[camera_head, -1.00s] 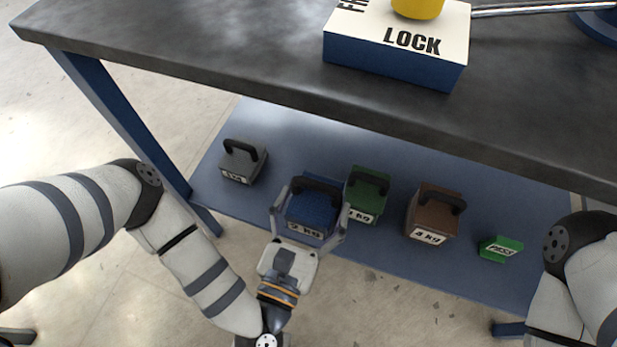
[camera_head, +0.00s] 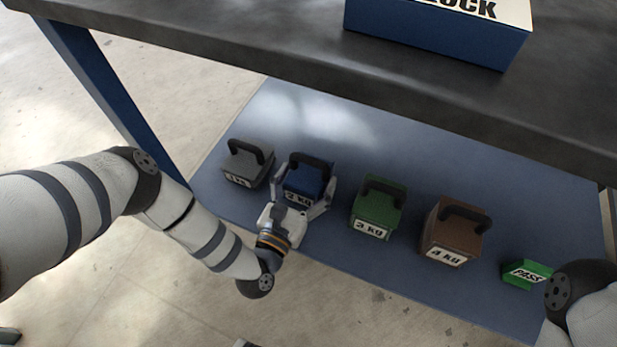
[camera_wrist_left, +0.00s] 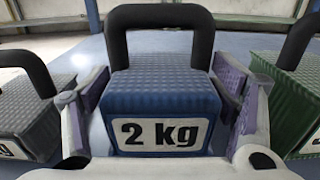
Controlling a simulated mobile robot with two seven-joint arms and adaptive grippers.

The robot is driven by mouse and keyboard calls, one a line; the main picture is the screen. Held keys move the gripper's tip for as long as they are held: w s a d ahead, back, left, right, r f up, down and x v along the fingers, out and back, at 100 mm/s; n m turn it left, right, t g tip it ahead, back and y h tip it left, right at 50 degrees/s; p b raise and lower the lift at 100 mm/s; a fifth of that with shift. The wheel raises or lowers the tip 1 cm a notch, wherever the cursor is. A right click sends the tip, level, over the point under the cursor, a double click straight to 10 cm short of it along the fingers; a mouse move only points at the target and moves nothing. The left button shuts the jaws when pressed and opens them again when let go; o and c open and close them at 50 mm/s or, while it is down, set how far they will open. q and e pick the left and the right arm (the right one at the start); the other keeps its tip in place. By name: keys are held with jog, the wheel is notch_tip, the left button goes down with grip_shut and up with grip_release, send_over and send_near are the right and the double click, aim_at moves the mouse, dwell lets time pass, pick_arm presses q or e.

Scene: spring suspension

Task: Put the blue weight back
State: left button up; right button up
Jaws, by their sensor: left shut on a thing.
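The blue 2 kg weight (camera_head: 309,177) with its black handle is upright over the lower shelf (camera_head: 330,125), between the grey and green weights. My left gripper (camera_head: 305,188) is shut on it, with a finger on each side of its body. In the left wrist view the blue weight (camera_wrist_left: 165,105) fills the middle, its label facing the camera. I cannot tell if its base touches the shelf. My right gripper is out of view; only part of my right arm shows at the right edge.
The grey weight (camera_head: 245,166) is close on the left. The green 3 kg weight (camera_head: 377,207), brown 4 kg weight (camera_head: 450,235) and green PASS block (camera_head: 524,273) stand to the right. The dark tabletop (camera_head: 250,60) overhangs the back of the shelf.

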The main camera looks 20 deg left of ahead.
pick_arm(q)
jog(key=shift+w+f, duration=0.1)
jog(key=shift+f, duration=0.35)
jog(key=shift+f, duration=0.15)
jog(key=o, duration=1.9)
jog(key=shift+f, duration=0.1)
jog(key=shift+o, duration=0.2)
jog(key=shift+s+r, duration=0.2)
jog(key=shift+s, duration=0.05)
jog(key=s, duration=0.6)
jog(key=s+p, duration=0.1)
jog(key=s, duration=0.5)
jog(key=shift+a+f, duration=0.1)
jog(key=shift+a, duration=0.1)
